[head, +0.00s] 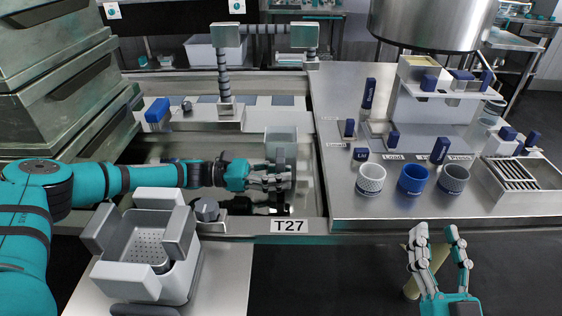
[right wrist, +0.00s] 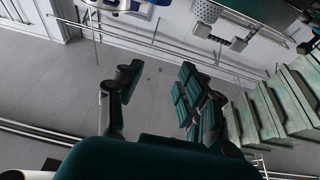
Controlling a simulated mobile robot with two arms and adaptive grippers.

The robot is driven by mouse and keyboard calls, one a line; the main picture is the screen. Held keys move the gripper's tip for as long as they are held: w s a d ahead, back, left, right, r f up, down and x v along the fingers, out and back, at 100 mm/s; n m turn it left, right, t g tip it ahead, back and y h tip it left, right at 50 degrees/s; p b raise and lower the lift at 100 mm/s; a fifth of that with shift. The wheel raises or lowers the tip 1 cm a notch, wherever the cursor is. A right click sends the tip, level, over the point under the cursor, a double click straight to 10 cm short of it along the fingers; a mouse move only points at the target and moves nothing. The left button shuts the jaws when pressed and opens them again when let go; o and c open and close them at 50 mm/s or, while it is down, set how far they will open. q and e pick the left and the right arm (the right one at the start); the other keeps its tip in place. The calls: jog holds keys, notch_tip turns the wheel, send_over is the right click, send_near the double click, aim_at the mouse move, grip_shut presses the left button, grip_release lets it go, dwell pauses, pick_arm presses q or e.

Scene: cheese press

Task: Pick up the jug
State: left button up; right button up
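A clear, pale jug (head: 281,138) shows inside the metal vat at the centre of the head view, with a dark upright part on its near side. My left gripper (head: 276,181) reaches in from the left at this dark part, its fingers pointing right. The fingers overlap the dark part, and I cannot tell whether they are closed on it. The jug's lower part is hidden. My right gripper (head: 437,236) is open in front of the counter at lower right, fingers up and apart. It also shows open and empty in the right wrist view (right wrist: 160,72).
A perforated grey mould (head: 150,247) stands at lower left. Metal crates (head: 60,90) are stacked at left. The right counter (head: 350,205) carries white, blue and grey cups (head: 413,179) and blue-handled tools. A cream cylinder (head: 430,268) shows behind my right gripper. A pipe (head: 224,75) rises behind the vat.

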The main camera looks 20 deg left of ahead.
pick_arm(q)
grip_shut()
jog(key=shift+r, duration=0.2)
